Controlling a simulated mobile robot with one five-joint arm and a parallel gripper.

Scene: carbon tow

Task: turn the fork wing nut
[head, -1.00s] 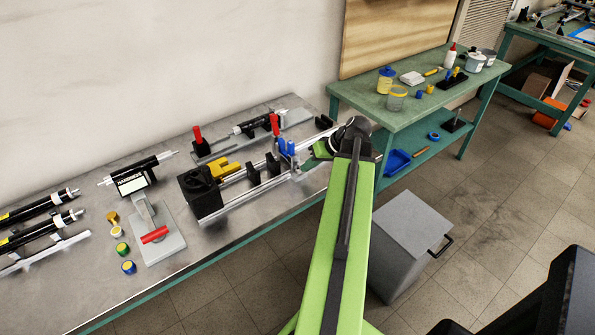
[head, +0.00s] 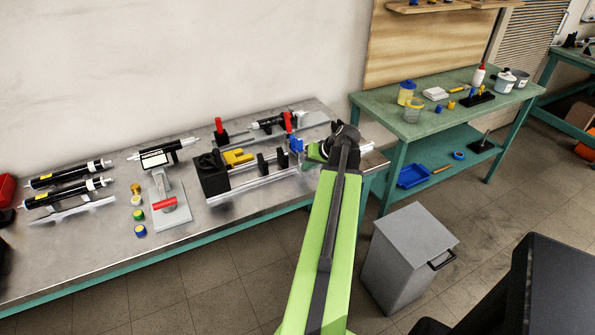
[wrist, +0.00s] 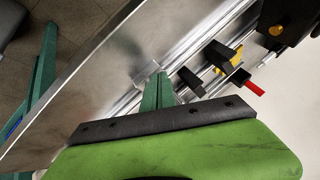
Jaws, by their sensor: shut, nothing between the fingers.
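A small blue forked part, which looks like the fork wing nut (head: 296,145), stands at the right end of the railed fixture (head: 250,188) on the metal bench in the head view. My gripper (head: 312,152) is just right of it, its green fingers pointing left. Whether they touch the blue part is too small to tell. In the wrist view my gripper (wrist: 157,88) shows as green fingers, shut with nothing between them, over the fixture's rails. The blue part cannot be made out there and may be hidden behind the fingers.
The fixture carries a black block (head: 212,176), a yellow part (head: 238,157) and black uprights (head: 262,162). A red-handled clamp (head: 219,128) stands behind it. The green table (head: 375,104) is to the right. A grey bin (head: 413,242) stands on the floor in front.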

